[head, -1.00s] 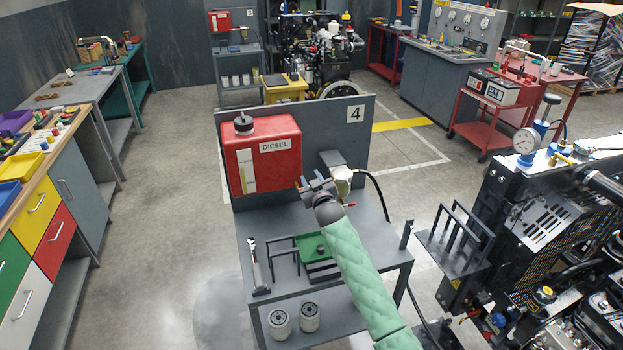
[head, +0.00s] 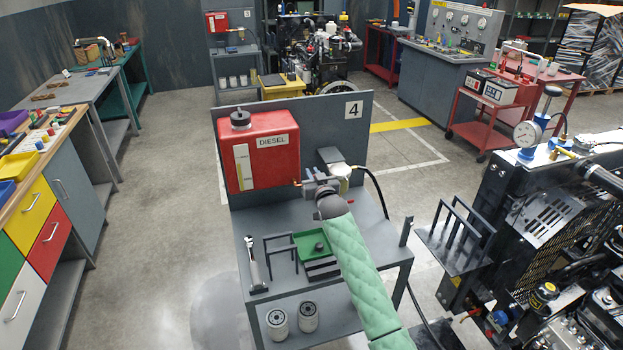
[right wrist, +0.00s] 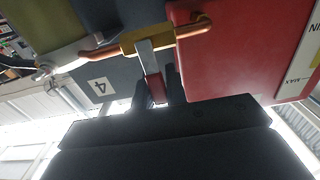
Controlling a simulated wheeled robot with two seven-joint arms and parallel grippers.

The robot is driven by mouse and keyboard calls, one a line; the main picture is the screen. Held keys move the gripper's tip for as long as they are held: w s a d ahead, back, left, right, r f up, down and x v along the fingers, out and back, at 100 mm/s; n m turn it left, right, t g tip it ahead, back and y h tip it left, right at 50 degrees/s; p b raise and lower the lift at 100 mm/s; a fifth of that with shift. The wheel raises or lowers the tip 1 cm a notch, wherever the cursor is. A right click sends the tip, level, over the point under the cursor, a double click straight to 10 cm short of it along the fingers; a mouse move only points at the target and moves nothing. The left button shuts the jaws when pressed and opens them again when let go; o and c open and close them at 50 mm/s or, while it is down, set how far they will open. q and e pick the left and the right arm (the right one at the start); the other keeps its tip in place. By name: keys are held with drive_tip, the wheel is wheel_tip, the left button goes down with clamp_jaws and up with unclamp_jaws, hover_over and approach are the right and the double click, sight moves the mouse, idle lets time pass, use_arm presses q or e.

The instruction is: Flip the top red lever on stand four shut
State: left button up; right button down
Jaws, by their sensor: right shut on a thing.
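Stand four (head: 382,225) is a grey bench with a back panel marked 4. A red diesel tank (head: 272,158) and a filter with a pale bowl (head: 341,172) are on the panel. My right gripper (head: 318,181) is between them and covers most of the top valve in the head view. In the right wrist view, a brass valve (right wrist: 130,44) joins a copper pipe (right wrist: 192,29). Its lever, a pale metal strip with a red end (right wrist: 156,88), lies between the fingers of my right gripper (right wrist: 160,88), which is shut on it. My left gripper is not in view.
A second small red piece (head: 354,196) shows below the filter, close to my right wrist. A black hose (head: 381,192) curves down beside it. A black engine (head: 540,205) stands at the right.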

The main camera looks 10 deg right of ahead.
drive_tip(key=c, duration=1.4)
unclamp_jaws()
drive_tip(key=shift+c, duration=0.2)
